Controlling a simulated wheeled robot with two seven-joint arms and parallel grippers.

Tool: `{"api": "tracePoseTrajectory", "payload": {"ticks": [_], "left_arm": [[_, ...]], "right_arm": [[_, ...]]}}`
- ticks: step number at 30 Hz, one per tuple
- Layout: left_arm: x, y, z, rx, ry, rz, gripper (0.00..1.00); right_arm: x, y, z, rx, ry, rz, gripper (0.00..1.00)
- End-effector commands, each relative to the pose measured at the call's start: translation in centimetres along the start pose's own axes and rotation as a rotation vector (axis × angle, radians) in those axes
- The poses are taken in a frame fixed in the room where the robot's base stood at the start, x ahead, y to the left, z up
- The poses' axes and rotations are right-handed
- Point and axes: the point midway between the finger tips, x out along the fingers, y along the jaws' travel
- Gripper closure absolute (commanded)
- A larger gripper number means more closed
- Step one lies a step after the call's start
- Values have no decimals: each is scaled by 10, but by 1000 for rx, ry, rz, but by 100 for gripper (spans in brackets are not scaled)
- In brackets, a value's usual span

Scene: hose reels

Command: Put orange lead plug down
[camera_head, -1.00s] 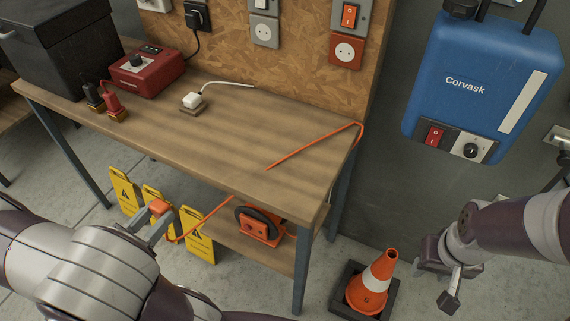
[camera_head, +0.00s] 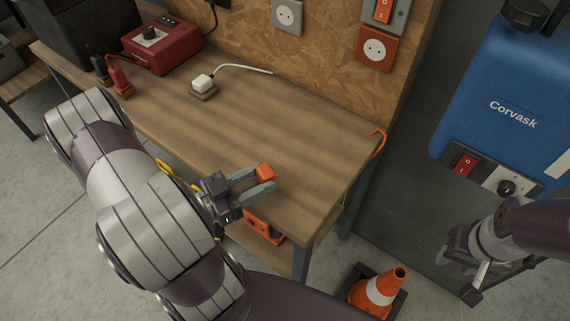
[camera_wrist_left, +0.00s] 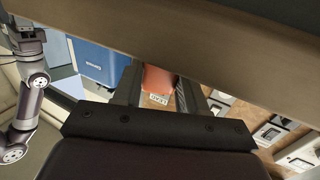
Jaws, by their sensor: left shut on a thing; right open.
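The orange lead plug (camera_head: 265,172) is between the fingers of my left gripper (camera_head: 262,180), which is shut on it. In the head view they appear over the front part of the wooden workbench (camera_head: 290,120). I cannot tell whether the plug touches the top. In the left wrist view the plug (camera_wrist_left: 157,82) sits between the two dark fingers, with a small white label by it. A short piece of orange lead (camera_head: 379,143) shows at the bench's right end. My right gripper (camera_head: 466,275) is open and empty at the right, away from the bench.
An orange reel (camera_head: 265,228) sits below. A traffic cone (camera_head: 382,288) stands right. The bench's middle and right are clear.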

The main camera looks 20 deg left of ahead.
Motion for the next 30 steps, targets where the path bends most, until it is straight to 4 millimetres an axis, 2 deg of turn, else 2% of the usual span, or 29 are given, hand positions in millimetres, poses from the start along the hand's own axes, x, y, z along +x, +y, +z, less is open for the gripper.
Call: {"api": "tracePoseTrajectory", "payload": {"ticks": [3,8,12,15,30], "left_arm": [[19,1,0,1,-1,6,100],[33,0,0,1,0,3,100],[56,1,0,2,-1,7,100],[66,1,0,1,0,3,100],[64,0,11,0,-1,-2,100]], "right_arm": [[0,0,0,0,0,0,57],[0,0,0,0,0,0,57],[-1,0,0,0,0,0,57],[-1,0,0,0,0,0,57],[6,0,1,0,0,0,57]]}}
